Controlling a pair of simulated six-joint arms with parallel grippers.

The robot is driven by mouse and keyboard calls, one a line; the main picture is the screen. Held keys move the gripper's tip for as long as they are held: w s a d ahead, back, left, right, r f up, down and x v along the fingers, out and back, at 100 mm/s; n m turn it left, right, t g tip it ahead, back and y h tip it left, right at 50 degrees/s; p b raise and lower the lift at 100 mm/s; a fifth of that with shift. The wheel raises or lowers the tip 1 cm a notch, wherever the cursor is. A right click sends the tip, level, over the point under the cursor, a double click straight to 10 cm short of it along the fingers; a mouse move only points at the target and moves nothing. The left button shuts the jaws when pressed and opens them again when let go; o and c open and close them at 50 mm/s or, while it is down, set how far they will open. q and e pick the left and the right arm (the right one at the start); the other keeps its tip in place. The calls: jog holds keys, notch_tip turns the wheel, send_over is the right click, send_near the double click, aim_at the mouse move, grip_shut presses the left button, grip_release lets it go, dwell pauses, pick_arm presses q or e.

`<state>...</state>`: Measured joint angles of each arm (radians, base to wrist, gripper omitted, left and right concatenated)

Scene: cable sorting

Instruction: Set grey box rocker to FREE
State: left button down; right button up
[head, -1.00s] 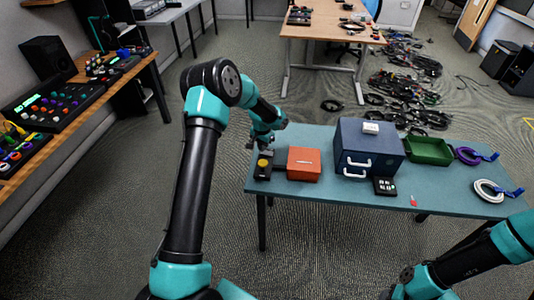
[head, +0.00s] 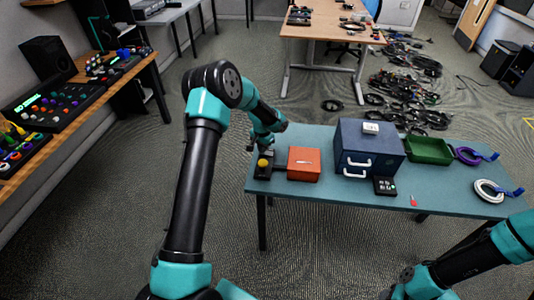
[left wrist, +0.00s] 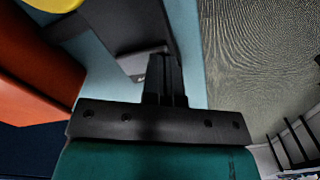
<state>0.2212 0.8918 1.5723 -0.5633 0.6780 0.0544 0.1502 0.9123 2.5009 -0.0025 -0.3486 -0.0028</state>
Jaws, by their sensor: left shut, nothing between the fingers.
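The grey box (head: 263,172), dark with a yellow knob (head: 262,162) on top, stands at the left end of the teal table. In the left wrist view the dark grey box (left wrist: 135,25) fills the top middle, with a pale patch near my fingertips. I cannot make out the rocker or its setting. My left gripper (head: 256,149) is shut and empty, at the back left of the box. Its closed fingers (left wrist: 164,62) also show in the left wrist view, close to the box; contact is unclear. My right gripper is not in view.
An orange-red box (head: 304,164) stands just right of the grey box. Further right are a blue drawer unit (head: 387,160), a small black switch panel (head: 385,186), a green tray (head: 428,150) and coiled cables (head: 488,190). The table's front strip is mostly clear.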

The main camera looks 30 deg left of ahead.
pick_arm(q)
jog(key=shift+f, duration=0.35)
jog(key=shift+r, duration=3.55)
